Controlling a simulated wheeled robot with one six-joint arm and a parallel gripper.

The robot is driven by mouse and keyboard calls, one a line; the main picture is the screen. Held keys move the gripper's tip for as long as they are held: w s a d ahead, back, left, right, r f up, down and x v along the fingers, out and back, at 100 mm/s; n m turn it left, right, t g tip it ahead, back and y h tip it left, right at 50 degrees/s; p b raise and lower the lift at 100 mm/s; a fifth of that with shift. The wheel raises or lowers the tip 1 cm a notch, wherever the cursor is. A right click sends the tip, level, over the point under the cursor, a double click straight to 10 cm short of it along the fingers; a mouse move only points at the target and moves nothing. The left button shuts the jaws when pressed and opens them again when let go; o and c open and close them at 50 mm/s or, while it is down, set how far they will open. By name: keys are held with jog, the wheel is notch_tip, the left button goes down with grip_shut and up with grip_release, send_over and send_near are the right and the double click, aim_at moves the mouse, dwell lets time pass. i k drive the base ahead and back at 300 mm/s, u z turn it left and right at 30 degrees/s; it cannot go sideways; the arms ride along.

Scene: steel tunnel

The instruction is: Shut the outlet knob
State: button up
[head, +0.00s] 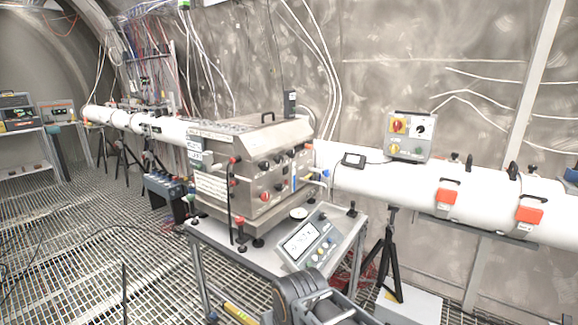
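The steel machine (245,185) stands on a metal cart in the middle of the head view. Its front carries several small dark and red knobs (265,197). Small fittings with blue parts (322,173) are on its right side, by the white pipe. I cannot tell which of these is the outlet knob, nor whether it is open or shut; labels are too small to read. Part of my arm shows at the bottom centre, in front of the cart. My gripper is not in view.
A sloped control panel (310,240) sits on the cart (238,262). A white pipe (385,185) runs right, carrying a grey switch box (410,136) and orange clamps. A black tripod (385,258) stands right of the cart. Grated floor (90,240) is mostly open at left.

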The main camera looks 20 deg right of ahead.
aim_at(278, 159)
jog(key=z, duration=0.55)
jog(key=i, duration=0.95)
jog(key=u, duration=0.05)
